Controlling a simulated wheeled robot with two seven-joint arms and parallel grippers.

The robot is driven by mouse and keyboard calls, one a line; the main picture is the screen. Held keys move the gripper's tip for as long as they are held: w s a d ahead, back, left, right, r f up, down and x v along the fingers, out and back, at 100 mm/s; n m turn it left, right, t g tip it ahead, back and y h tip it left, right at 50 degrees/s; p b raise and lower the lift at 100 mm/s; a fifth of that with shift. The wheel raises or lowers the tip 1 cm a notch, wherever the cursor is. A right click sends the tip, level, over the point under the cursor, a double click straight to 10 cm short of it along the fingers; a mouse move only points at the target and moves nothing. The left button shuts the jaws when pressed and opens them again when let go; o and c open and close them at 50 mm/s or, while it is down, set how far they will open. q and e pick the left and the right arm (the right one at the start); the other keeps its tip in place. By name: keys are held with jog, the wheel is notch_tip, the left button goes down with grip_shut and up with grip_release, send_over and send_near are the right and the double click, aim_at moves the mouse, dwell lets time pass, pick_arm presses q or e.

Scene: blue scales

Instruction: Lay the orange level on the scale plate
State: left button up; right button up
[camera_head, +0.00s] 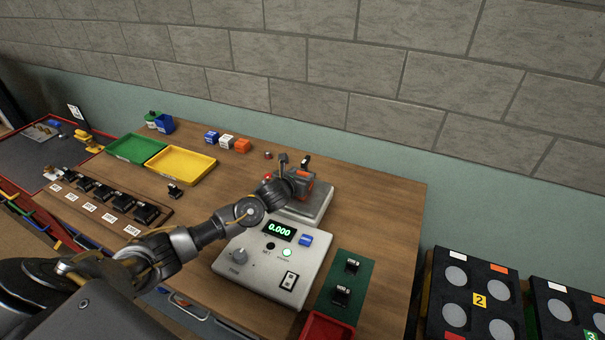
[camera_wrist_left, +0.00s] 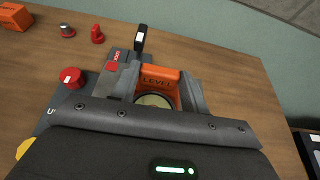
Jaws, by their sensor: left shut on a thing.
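The orange level (camera_wrist_left: 160,78), with LEVEL printed on its face, is between the fingers of my left gripper (camera_wrist_left: 158,88) in the wrist view. The gripper is shut on it. A round pale part shows just below the orange face. In the head view my left gripper (camera_head: 300,183) is over the far part of the grey scale plate (camera_head: 312,214) and hides much of it. The scale (camera_head: 250,262) shows 0.000 in green on its display. I cannot see a gap between level and plate. My right gripper is not in view.
Green (camera_head: 136,148) and yellow (camera_head: 182,165) trays stand at the left. Small blue, white and orange blocks (camera_head: 227,141) sit at the back. A small red knob (camera_wrist_left: 97,35) and a black upright piece (camera_wrist_left: 140,38) stand near the gripper. A green mat (camera_head: 345,280) lies right of the scale.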

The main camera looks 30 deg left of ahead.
pick_arm(q)
jog(key=shift+f, duration=0.15)
jog(key=o, duration=0.8)
jog(key=shift+o, duration=1.1)
jog(key=shift+s, duration=0.1)
